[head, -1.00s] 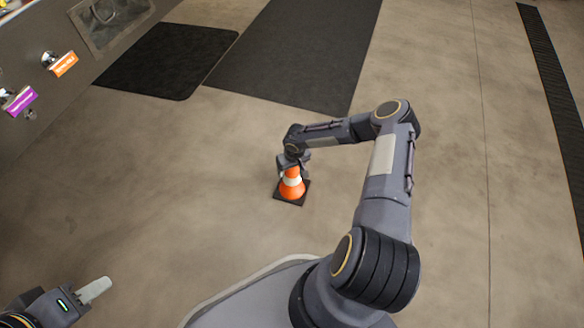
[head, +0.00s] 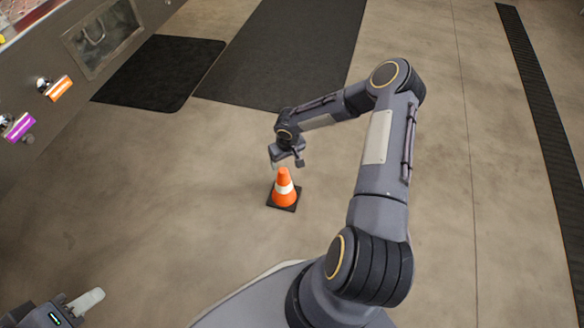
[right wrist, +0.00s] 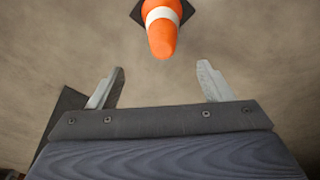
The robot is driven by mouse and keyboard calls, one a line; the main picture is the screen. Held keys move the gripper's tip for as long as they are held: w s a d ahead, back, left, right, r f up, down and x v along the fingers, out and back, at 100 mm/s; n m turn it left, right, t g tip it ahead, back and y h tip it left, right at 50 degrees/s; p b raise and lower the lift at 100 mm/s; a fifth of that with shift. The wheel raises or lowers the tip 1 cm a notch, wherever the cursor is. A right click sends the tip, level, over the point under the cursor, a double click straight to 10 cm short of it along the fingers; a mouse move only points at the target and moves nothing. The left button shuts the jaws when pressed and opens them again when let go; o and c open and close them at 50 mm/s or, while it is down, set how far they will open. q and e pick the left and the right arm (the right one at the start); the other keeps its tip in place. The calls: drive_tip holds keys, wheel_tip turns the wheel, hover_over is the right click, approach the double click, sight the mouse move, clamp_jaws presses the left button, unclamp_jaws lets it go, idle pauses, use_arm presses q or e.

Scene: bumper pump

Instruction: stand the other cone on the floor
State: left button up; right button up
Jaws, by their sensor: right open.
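An orange cone (head: 284,190) with a white band and a black square base stands upright on the concrete floor in the head view. It also shows in the right wrist view (right wrist: 161,32), at the top, beyond the fingertips. My right gripper (head: 287,163) is just above the cone's tip, apart from it. In the right wrist view its two fingers (right wrist: 160,80) are spread wide with nothing between them. My left gripper (head: 88,300) is at the lower left of the head view. Only part of it shows, and its opening cannot be made out. No second cone is in view.
Dark mats (head: 285,55) lie on the floor at the back. A black strip (head: 545,105) crosses the floor at right. The floor around the cone is clear.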

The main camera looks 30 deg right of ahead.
drive_tip(key=s+r+h, duration=0.1)
drive_tip(key=s+r, duration=0.3)
drive_tip(key=r, duration=0.8)
drive_tip(key=s+r, duration=0.5)
drive_tip(key=r, duration=0.6)
drive_tip(key=s+a+r+t+y, duration=0.2)
drive_tip(key=s+a+r, duration=0.3)
drive_tip(key=s, duration=0.4)
drive_tip(key=s+a+r+t+y, duration=0.2)
drive_tip(key=s+a+r, duration=0.4)
drive_tip(key=s, duration=0.3)
drive_tip(key=shift+a+r+m+y, duration=0.15)
drive_tip(key=shift+a+m+y, duration=0.25)
drive_tip(key=shift+a+y, duration=0.1)
